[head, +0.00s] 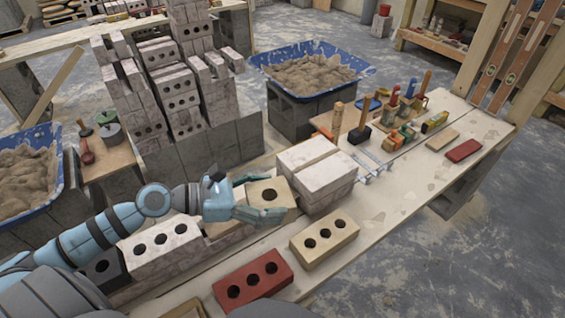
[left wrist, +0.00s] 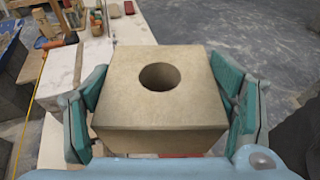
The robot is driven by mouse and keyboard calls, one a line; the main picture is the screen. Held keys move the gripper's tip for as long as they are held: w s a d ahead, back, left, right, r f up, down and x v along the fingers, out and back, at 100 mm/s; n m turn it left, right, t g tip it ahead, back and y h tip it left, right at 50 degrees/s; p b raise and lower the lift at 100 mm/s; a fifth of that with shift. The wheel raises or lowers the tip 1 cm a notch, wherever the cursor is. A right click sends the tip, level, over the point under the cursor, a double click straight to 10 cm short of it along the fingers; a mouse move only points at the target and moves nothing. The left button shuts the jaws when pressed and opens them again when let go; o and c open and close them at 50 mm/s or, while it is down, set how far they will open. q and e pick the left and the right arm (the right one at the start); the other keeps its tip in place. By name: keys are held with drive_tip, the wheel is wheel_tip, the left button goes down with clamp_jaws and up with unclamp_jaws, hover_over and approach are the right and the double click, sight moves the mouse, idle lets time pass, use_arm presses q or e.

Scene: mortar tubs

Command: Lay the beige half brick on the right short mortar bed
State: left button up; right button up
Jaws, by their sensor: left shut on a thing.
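The beige half brick (head: 268,189), with one round hole, is in the jaws of my left gripper (head: 264,197), just left of the pale block stack on the bench. In the left wrist view the half brick (left wrist: 160,115) fills the middle, with a green finger pad on each side. It looks about level. The low brick course (head: 222,238) lies below and left of the gripper, partly covered by the gripper and arm. I cannot make out the right short mortar bed. Whether the half brick touches anything beneath is hidden. My right gripper is not in view.
The pale block stack (head: 318,172) stands close right of the held brick. A three-hole white brick (head: 160,248) is left. A beige brick (head: 324,236) and a red brick (head: 251,283) lie in front. Tools (head: 400,115) stand farther right. A mortar tub (head: 312,72) is behind.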

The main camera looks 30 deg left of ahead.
use_arm(q)
drive_tip(key=w+a+f+n+t+y+b, duration=0.2)
drive_tip(key=w+a+f+b, duration=0.2)
drive_tip(key=w+a, duration=0.3)
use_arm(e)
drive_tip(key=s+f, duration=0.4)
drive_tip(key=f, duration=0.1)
use_arm(q)
drive_tip(key=shift+n+t+y, duration=0.4)
drive_tip(key=shift+n+y, duration=0.1)
drive_tip(key=shift+n, duration=0.2)
drive_tip(key=w+f+b, duration=0.8)
drive_tip(key=w+f, duration=0.1)
drive_tip(key=shift+w+f, duration=0.35)
drive_tip(key=shift+w, duration=0.05)
drive_tip(key=shift+f+b, duration=0.55)
drive_tip(key=shift+b, duration=0.2)
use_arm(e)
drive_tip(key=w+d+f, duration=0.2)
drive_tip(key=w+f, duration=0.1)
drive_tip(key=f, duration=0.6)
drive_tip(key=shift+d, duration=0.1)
use_arm(q)
drive_tip(key=shift+f, duration=0.3)
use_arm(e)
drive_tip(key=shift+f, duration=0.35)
